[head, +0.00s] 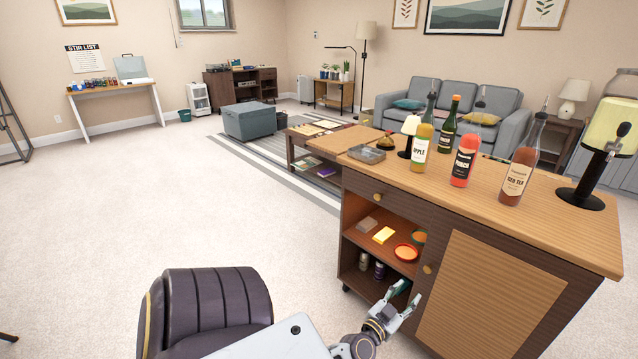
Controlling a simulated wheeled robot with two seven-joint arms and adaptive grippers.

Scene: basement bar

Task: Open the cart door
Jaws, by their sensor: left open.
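The cart is a dark brown wooden cart (610,285) with a light wood top, at the right of the head view. Its door (492,295) has a tan slatted panel and looks shut over the right part of the front. A round brass knob (427,269) sits near the door's upper left edge. My left gripper (407,294) is open and empty, low in front of the cart, just below the knob in the picture. I cannot tell whether it touches the cart. My right gripper is not in view.
Bottles, including a red one (465,162), and a drink dispenser (600,150) stand on the cart top. Carpet beyond is clear.

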